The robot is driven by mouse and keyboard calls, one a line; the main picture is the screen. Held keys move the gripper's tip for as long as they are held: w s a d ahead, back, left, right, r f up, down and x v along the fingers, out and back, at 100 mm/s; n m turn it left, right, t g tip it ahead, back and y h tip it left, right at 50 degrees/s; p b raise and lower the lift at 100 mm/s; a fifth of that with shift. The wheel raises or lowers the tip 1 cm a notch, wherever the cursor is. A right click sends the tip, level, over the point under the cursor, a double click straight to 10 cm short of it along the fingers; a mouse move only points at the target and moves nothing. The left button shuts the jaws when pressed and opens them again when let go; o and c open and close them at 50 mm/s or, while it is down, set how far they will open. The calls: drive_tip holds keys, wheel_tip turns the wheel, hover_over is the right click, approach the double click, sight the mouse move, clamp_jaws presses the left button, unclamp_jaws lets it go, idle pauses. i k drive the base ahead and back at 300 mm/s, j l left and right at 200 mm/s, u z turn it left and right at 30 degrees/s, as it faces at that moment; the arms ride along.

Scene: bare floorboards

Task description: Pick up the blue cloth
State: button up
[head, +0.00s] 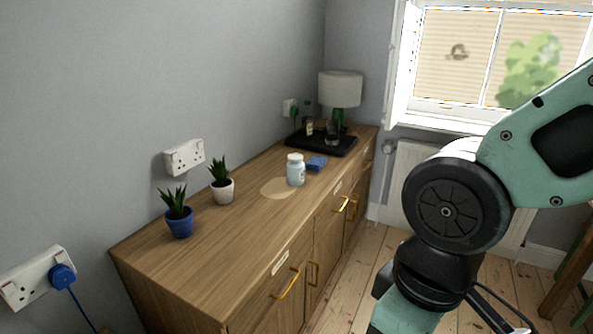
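A small blue cloth (317,163), looking folded, lies on top of the wooden sideboard (225,250). It is just behind and to the right of a white jar, in front of a black tray.
The white jar (296,170) stands close to the cloth, by a pale round mat (273,188). The black tray (322,143) holds a lamp (340,90), a bottle (309,120) and a glass. Two potted plants (179,214) (222,182) stand nearer left. The sideboard's front end is clear.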

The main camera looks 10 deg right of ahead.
sight(316, 163)
drive_tip(key=i+l+u, duration=0.2)
drive_tip(key=i, duration=0.2)
drive_tip(key=i+l+u, duration=0.2)
drive_tip(key=i+l, duration=0.15)
drive_tip(key=i+l+u, duration=0.15)
drive_tip(key=i+l, duration=0.15)
drive_tip(key=i+l+u, duration=0.2)
drive_tip(key=i+l, duration=0.15)
drive_tip(key=l, duration=0.15)
drive_tip(key=i+l+u, duration=0.2)
drive_tip(key=l, duration=0.25)
drive_tip(key=i+l+u, duration=0.2)
drive_tip(key=l, duration=0.3)
drive_tip(key=i, duration=0.1)
